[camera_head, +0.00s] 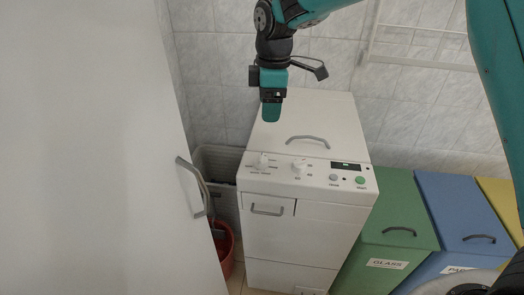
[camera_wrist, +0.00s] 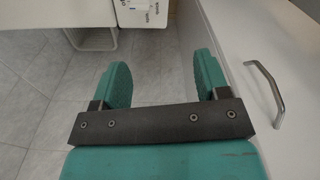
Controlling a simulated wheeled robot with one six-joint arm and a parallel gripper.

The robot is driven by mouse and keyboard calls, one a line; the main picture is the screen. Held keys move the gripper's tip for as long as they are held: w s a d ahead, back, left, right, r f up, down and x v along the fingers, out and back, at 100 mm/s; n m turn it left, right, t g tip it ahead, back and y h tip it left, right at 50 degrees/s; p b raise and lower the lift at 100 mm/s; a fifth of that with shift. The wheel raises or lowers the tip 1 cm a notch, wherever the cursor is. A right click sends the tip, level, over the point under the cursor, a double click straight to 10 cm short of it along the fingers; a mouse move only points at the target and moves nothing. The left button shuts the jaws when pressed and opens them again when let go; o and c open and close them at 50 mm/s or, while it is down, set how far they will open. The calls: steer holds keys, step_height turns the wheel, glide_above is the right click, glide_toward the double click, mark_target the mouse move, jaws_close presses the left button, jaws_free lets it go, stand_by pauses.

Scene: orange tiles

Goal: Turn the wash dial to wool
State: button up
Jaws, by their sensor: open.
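The white washing machine (camera_head: 300,215) stands against the tiled wall in the head view. Its front panel carries two white dials, a left dial (camera_head: 262,160) and a middle dial (camera_head: 299,164), each with small labels around it. The labels are too small to read, so I cannot tell which is the wash dial or where it points. My gripper (camera_head: 271,112) hangs above the back left of the machine's lid, apart from both dials. In the wrist view my gripper (camera_wrist: 165,78) is open, with nothing between its teal fingers.
A display (camera_head: 345,166) and two buttons are right of the dials. The lid has a grey handle (camera_head: 307,140). A large white door (camera_head: 100,150) fills the left. A green bin (camera_head: 398,215) and blue bin (camera_head: 465,215) stand right. A red bucket (camera_head: 224,245) is at lower left.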

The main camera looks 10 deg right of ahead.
steer(key=n, duration=0.2)
glide_above(261, 156)
step_height(261, 156, down, 3)
steer(key=shift+h, duration=0.3)
step_height(261, 156, down, 17)
steer(key=p, duration=0.4)
steer(key=shift+s+f+p, duration=0.1)
steer(key=shift+p, duration=0.2)
steer(key=c, duration=0.9)
